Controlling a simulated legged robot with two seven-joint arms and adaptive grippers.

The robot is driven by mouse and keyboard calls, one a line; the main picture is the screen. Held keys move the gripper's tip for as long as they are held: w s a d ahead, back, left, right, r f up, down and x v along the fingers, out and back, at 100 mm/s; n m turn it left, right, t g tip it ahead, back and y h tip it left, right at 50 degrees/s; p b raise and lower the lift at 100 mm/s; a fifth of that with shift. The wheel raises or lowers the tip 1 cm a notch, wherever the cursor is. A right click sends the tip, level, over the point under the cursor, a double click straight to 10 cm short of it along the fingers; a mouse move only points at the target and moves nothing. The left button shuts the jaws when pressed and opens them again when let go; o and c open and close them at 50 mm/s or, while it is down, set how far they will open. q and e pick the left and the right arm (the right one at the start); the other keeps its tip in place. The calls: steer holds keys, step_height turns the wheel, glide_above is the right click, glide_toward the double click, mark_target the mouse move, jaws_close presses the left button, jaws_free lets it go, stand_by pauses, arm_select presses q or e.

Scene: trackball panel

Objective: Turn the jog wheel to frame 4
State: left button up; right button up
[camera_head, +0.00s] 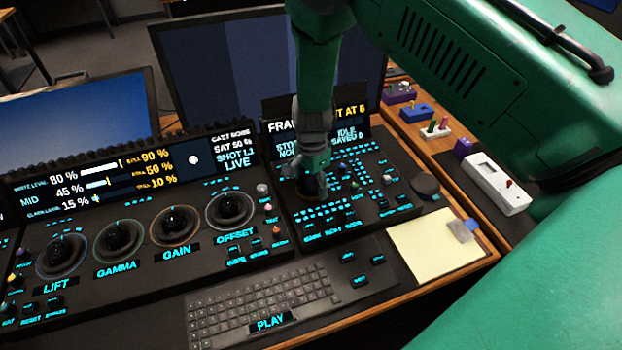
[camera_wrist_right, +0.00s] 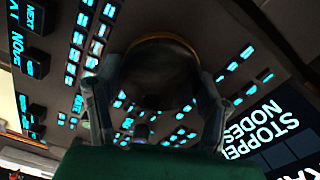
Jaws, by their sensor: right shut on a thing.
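My right gripper (camera_head: 313,180) reaches down onto the control panel on the right (camera_head: 345,217). It is shut on a dark round knob, which looks like the jog wheel (camera_wrist_right: 160,75). In the right wrist view one finger of my right gripper (camera_wrist_right: 156,98) stands on each side of the knob. In the head view the gripper mostly hides the knob. The screen (camera_head: 350,130) behind it is partly covered by my arm; "FRA", "IDLE" and "SAVED 0" can be read, and the frame number is hidden. My left gripper is out of view.
Left of the panel are several trackballs, including the OFFSET one (camera_head: 229,208). A keyboard (camera_head: 262,305) lies in front, with a yellow notepad (camera_head: 434,243) to its right. A dark disc (camera_head: 425,184) sits on the panel's right. A white box (camera_head: 496,183) stands farther right.

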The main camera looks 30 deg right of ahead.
mark_target(311, 181)
steer(key=shift+w+r+m, duration=0.1)
steer(key=shift+m, duration=0.5)
steer(key=shift+p, duration=0.3)
steer(key=o, duration=1.2)
steer(key=shift+c, duration=0.2)
steer(key=shift+r, duration=0.1)
step_height(311, 181, up, 12)
steer(key=shift+f, duration=0.2)
